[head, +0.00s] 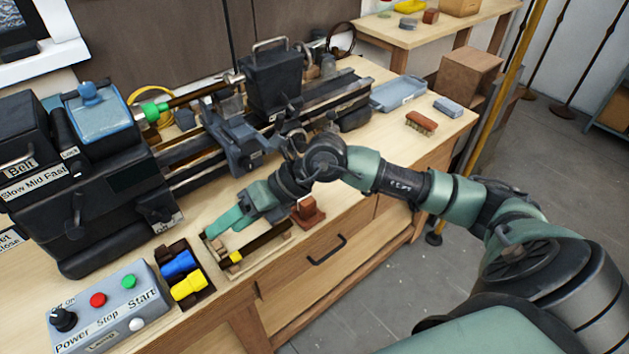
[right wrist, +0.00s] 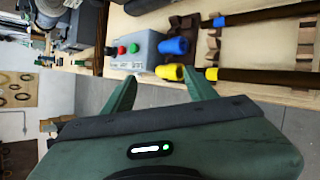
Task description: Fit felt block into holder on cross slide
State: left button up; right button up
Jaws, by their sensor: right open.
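The lathe's cross slide (head: 236,142) is in the middle of the head view, on the dark lathe bed. A holder on it cannot be made out clearly. A small grey-blue block (head: 448,107) lies at the bench's far right end; it may be the felt block, but I cannot tell. My right gripper (head: 222,226) is above the front of the bench, in front of the lathe and well apart from the grey-blue block. Its two green fingers are spread and empty in the right wrist view (right wrist: 158,76). My left gripper is not in view.
A wooden rack (head: 285,243) with dark rods lies below my right gripper. Beside it are blue (head: 178,264) and yellow (head: 190,286) handles and a control box (head: 107,308). A brush (head: 421,122) and blue tray (head: 397,92) are near the grey-blue block.

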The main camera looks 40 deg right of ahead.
jog(key=w+d+f+h, duration=0.25)
jog(key=d+h, duration=0.35)
jog(key=d, duration=0.6)
jog(key=m+h, duration=0.1)
jog(key=h, duration=0.2)
send_near(308, 201)
jog(key=shift+g, duration=0.4)
jog(key=b+x, duration=0.1)
jog(key=x, duration=0.1)
jog(key=b+x, duration=0.1)
jog(key=x, duration=0.1)
jog(key=b+x, duration=0.2)
jog(key=x, duration=0.1)
jog(key=shift+w+a, duration=0.1)
jog(key=shift+w, duration=0.2)
jog(key=shift+b+x, duration=1.25)
jog(key=c, duration=1.2)
jog(key=shift+w+r+p, duration=0.1)
jog(key=shift+r+p, duration=1.85)
jog(key=shift+r, duration=1.65)
grip_shut()
